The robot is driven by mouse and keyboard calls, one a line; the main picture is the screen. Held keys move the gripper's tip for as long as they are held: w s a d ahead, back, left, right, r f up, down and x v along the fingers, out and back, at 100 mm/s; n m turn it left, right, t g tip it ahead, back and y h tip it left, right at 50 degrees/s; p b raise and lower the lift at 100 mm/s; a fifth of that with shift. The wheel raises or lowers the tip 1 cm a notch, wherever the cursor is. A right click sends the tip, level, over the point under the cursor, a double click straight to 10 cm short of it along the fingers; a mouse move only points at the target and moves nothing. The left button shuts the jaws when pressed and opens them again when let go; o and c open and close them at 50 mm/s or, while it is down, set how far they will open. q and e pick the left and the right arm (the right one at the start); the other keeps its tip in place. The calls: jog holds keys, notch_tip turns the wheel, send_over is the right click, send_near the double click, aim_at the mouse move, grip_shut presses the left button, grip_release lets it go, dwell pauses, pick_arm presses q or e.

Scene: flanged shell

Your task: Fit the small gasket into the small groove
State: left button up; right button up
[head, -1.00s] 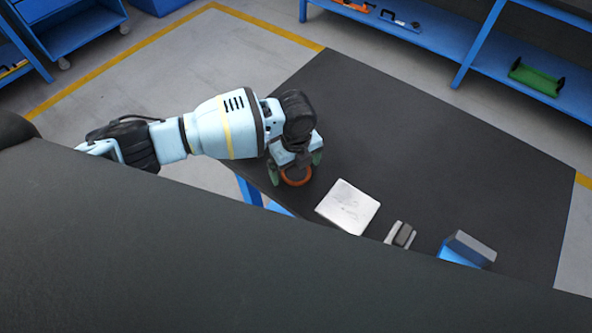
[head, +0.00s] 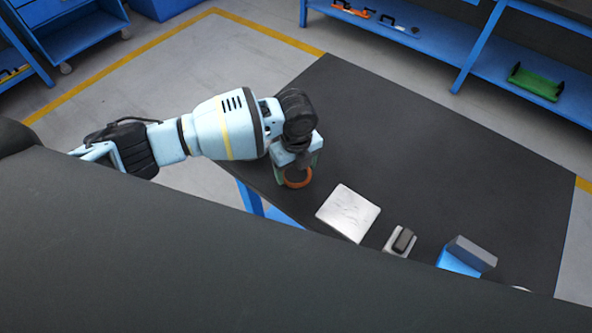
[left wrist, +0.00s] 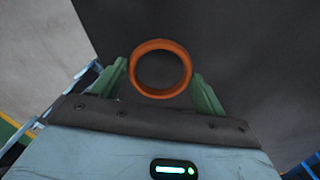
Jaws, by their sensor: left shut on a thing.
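An orange ring, the gasket (head: 299,184), is at the left edge of the dark table, held between the green fingers of my left gripper (head: 298,174). In the left wrist view the orange ring (left wrist: 161,96) shows as a full circle with an open centre, between the fingertips of my left gripper (left wrist: 161,84). I cannot tell whether the ring touches the table or is just above it. No groove can be made out in these views. My right gripper is not in view.
A pale square plate (head: 348,213) lies right of the ring. Beyond it are a small plate with a dark block (head: 403,240) and a blue and grey block (head: 470,252). My dark body hides the near table. The table's far part (head: 440,150) is clear.

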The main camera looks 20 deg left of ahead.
pick_arm(q)
jog(key=shift+s+r, duration=0.2)
jog(key=shift+r, duration=0.35)
jog(key=shift+s+r, duration=0.2)
jog(key=shift+r, duration=0.35)
jog(key=s+d+r+p, duration=0.1)
jog(key=s, duration=1.4)
jog(key=shift+d, duration=0.15)
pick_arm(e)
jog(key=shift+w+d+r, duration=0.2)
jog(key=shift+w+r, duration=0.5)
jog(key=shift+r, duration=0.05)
pick_arm(q)
jog(key=shift+r, duration=0.2)
jog(key=w+a+r+n, duration=0.3)
jog(key=r+n, duration=0.4)
jog(key=n, duration=0.6)
jog(key=w+a+r+n, duration=0.3)
jog(key=a+r+n, duration=0.3)
jog(key=n, duration=0.7)
jog(key=shift+w+r, duration=0.3)
jog(key=shift+r, duration=0.1)
jog(key=shift+w, duration=0.1)
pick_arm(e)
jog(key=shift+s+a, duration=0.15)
